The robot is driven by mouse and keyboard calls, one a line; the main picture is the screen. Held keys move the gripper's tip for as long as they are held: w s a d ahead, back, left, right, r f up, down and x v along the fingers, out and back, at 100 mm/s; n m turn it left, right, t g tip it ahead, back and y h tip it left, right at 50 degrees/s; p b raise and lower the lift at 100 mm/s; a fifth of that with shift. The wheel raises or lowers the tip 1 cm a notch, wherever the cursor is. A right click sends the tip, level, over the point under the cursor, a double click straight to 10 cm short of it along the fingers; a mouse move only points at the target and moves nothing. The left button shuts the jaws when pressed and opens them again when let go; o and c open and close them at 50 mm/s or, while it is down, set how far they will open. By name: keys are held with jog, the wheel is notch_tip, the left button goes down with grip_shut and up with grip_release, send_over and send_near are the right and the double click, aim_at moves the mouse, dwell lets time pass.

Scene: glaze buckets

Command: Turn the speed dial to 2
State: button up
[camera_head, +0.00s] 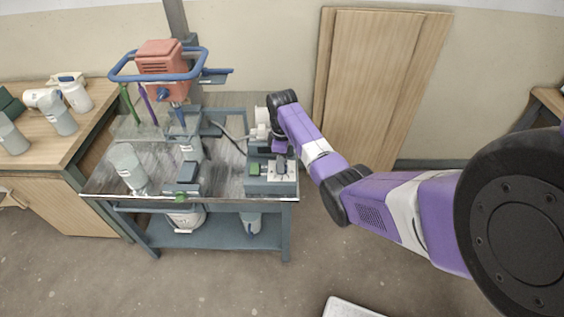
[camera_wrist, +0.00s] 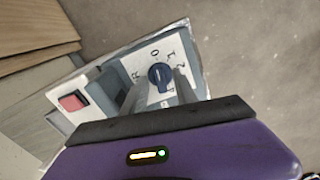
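The speed dial (camera_wrist: 160,74) is a round dark blue knob on a white marked plate (camera_wrist: 150,56) in the wrist view. Marks around it look like R, 0, 1 and 2. I cannot tell clearly which mark it points at. My gripper (camera_wrist: 159,84) is open, with one grey finger on each side of the dial; whether they touch it is unclear. In the head view my gripper (camera_head: 279,150) is over the control box (camera_head: 270,186) at the bench's right front, with the plate (camera_head: 284,171) below.
A red button (camera_wrist: 72,102) sits left of the dial. A red mixer (camera_head: 161,66) with a blue ring guard stands at the back of the metal bench (camera_head: 222,182). Wooden boards (camera_head: 375,90) lean on the wall.

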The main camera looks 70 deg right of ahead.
jog(key=shift+f, duration=0.15)
grip_shut()
